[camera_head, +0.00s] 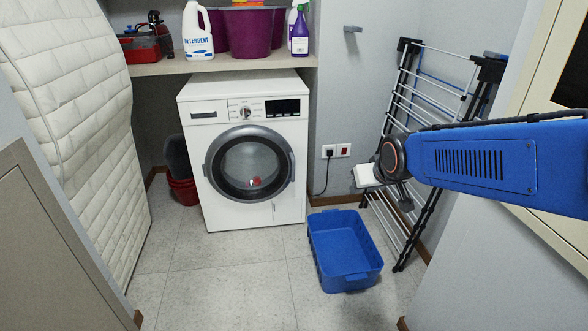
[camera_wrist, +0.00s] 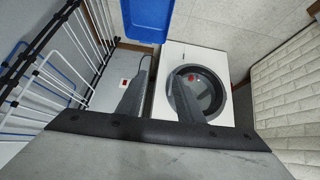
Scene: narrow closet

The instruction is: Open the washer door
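The white washer (camera_head: 243,150) stands under a shelf in the head view. Its round door (camera_head: 249,163) has a grey ring and dark glass and looks shut, with a small red item visible through the glass. A grey piece, perhaps the handle, sits at the ring's right edge (camera_head: 291,167). The washer (camera_wrist: 160,75) also shows in the wrist view, turned round, with the door (camera_wrist: 208,92) partly behind one finger. My gripper (camera_wrist: 160,92) is open and empty, its fingers apart. It is to the right of the washer and in front of it, not touching the door.
A blue basket (camera_head: 345,250) lies on the floor at the washer's front right. A folded drying rack (camera_head: 410,130) leans at the right wall, close to my arm. A white mattress (camera_head: 75,120) leans at the left. Floor (camera_head: 230,275) before the washer is clear.

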